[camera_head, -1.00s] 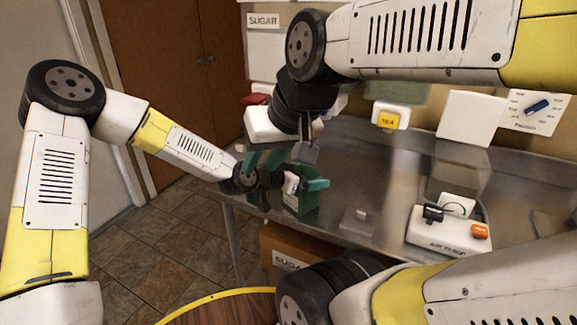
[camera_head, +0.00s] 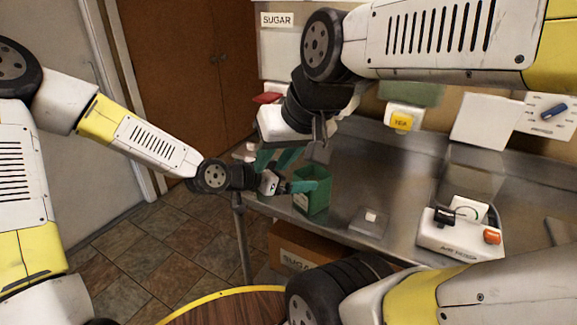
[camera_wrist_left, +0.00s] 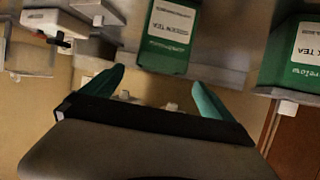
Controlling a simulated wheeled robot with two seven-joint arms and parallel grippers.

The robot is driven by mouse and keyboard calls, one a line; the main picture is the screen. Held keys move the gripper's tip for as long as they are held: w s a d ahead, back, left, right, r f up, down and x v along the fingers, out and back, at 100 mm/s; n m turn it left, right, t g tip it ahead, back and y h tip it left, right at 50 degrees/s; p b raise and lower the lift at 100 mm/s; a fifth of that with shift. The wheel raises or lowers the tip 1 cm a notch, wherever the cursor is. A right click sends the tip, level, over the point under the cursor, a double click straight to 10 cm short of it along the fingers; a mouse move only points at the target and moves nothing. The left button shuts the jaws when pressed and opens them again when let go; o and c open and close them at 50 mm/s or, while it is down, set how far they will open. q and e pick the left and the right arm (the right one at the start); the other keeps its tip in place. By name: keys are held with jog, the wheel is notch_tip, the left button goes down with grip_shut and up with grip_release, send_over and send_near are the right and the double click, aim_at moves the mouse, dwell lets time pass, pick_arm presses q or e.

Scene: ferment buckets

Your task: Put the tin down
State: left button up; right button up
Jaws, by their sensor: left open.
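A green tin (camera_head: 312,200) stands upright on the metal counter near its left end. In the left wrist view the tin (camera_wrist_left: 172,40) shows a pale GREEN TEA label, just beyond my fingertips. Whether a finger touches the tin cannot be told.
Another green tin (camera_wrist_left: 297,60), labelled with TEA, shows in the left wrist view. A white device (camera_head: 458,232) with an orange knob stands to the right on the counter (camera_head: 385,170). A small pale block lies between. A SUGAR box (camera_head: 293,248) is below the counter.

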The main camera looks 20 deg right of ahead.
pick_arm(q)
jog(key=a+r+n+t+y, duration=0.1)
jog(key=a+n+y, duration=0.15)
jog(key=a, duration=0.55)
jog(key=a+r+n+y, duration=0.1)
jog(key=a+y, duration=0.3)
jog(key=a, duration=0.3)
jog(key=a+r+n+t+y, duration=0.1)
jog(key=a+r+y, duration=0.15)
jog(key=a, duration=0.55)
jog(key=s+a+r+n+y, duration=0.1)
jog(key=s+a+r+n, duration=0.8)
jog(key=s+a, duration=0.5)
jog(key=shift+s+a+r+y, duration=0.35)
jog(key=shift+s+r+y, duration=0.1)
jog(key=shift+r, duration=0.45)
